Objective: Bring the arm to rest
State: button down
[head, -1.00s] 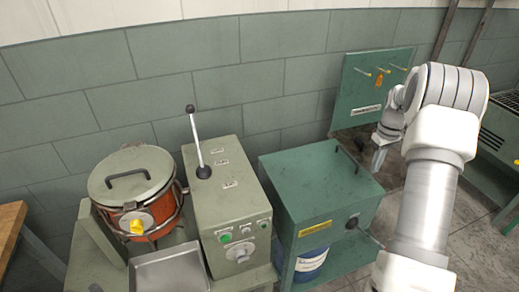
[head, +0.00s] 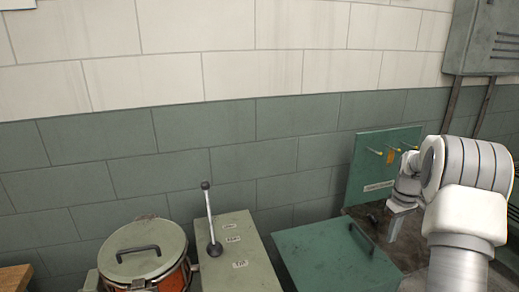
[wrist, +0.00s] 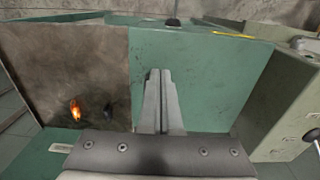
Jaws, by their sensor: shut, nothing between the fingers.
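My arm comes in from the right side of the head view and bends at a white and grey joint. My gripper (head: 393,222) hangs to the left of that joint, above the area beside the green cabinet (head: 318,258). In the wrist view the two grey fingers (wrist: 160,76) lie together, shut and empty. The green cabinet's flat top (wrist: 205,70) shows beyond and beside them. The fingers seem apart from it, but the exact gap cannot be told.
A grey-green machine box (head: 240,262) with an upright lever (head: 209,215) stands left of the cabinet. A lidded orange pot (head: 143,252) is farther left. A green board with hooks (head: 370,182) stands behind my gripper. A grey wall box (head: 487,38) hangs at upper right.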

jog(key=s+a+r+m+t, duration=0.1)
jog(key=s+a+r, duration=0.4)
jog(key=a+r, duration=0.35)
jog(key=s+a+r+t, duration=0.2)
jog(key=s+a+r, duration=0.45)
jog(key=r, duration=0.35)
jog(key=s+a+m+t, duration=0.1)
jog(key=s+a, duration=0.4)
jog(key=s, duration=0.4)
jog(key=s+a+m+t, duration=0.1)
jog(key=s+a, duration=0.4)
jog(key=s, duration=0.4)
jog(key=shift+s+a+r, duration=0.2)
jog(key=shift+a+r, duration=0.1)
jog(key=shift+a, duration=0.05)
